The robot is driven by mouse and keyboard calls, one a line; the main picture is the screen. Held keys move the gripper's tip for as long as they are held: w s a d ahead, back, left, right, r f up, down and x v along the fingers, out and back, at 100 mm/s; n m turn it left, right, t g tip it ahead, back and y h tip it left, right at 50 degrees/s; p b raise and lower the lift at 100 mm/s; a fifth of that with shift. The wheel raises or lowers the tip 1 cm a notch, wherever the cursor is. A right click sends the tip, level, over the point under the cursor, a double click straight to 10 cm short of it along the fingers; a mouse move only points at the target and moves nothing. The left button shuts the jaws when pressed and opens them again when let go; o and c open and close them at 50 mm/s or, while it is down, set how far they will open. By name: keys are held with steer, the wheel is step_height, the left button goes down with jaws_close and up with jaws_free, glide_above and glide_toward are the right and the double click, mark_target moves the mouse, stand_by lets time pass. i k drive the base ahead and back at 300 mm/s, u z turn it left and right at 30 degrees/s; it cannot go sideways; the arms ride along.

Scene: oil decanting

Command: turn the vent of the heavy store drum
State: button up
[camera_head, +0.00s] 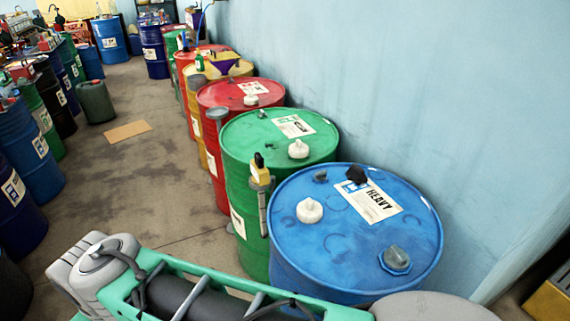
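The heavy store drum is a large blue drum (345,240) at the lower right, upright, with a white label reading HEAVY (369,202) on its lid. On its lid are a white ribbed knob (310,210) at the left, a translucent grey cap on a blue base (396,260) at the front right, a black fitting (356,175) at the back and a small grey fitting (320,175). I cannot tell which of these is the vent or how far it is turned. My gripper is not in view, and nothing touches the lid fittings.
A green drum (262,140) stands close behind the blue one, then red drums (230,92) and others along the light blue wall (400,80). A yellow-headed tool (260,172) hangs by the green drum. More drums line the left; the floor (150,175) between is mostly clear, with flat cardboard (127,131).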

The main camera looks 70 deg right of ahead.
mark_target(318, 176)
steer(key=z, duration=0.15)
steer(key=i, duration=0.95)
steer(key=z, duration=1.3)
steer(key=i, duration=0.7)
steer(key=z, duration=0.7)
